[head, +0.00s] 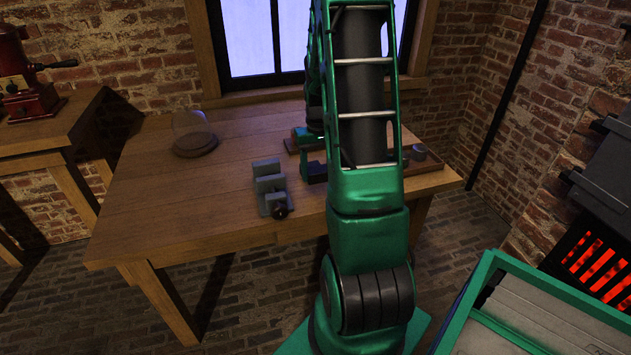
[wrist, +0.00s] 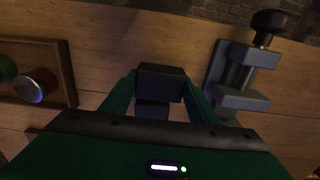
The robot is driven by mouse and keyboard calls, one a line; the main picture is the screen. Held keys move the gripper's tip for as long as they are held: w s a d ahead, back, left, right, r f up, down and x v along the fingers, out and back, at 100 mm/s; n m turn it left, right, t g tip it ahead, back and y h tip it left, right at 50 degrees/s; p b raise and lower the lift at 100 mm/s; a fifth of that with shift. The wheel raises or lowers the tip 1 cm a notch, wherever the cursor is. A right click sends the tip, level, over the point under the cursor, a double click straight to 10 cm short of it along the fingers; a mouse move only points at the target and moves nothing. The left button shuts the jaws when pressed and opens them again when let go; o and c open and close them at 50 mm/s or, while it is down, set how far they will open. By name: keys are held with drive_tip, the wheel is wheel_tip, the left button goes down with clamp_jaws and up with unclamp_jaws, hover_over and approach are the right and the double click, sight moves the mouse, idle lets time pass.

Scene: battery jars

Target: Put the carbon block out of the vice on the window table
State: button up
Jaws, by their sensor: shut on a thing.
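The carbon block (wrist: 160,79) is a dark, blocky piece between my gripper's fingertips (wrist: 158,88) in the wrist view. My gripper is shut on it. In the head view a dark block (head: 314,172) shows low over the window table (head: 150,205), just right of the vice; my arm hides part of that area. I cannot tell whether the block touches the tabletop. The grey vice (head: 270,187) stands near the table's front edge. In the wrist view the vice (wrist: 240,78) is at the right, apart from the block, with nothing seen between its jaws.
A glass dome on a wooden base (head: 195,146) stands at the table's left. A wooden tray (wrist: 68,75) holds a red-rimmed cylinder (wrist: 36,86) and a green thing. A small grey cylinder (head: 419,152) is at the right. The table's left front is clear.

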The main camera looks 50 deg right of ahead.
sight(318, 180)
drive_tip(key=shift+d+f, duration=0.2)
drive_tip(key=shift+f, duration=1.9)
drive_tip(key=o, duration=1.2)
drive_tip(key=shift+f, duration=0.15)
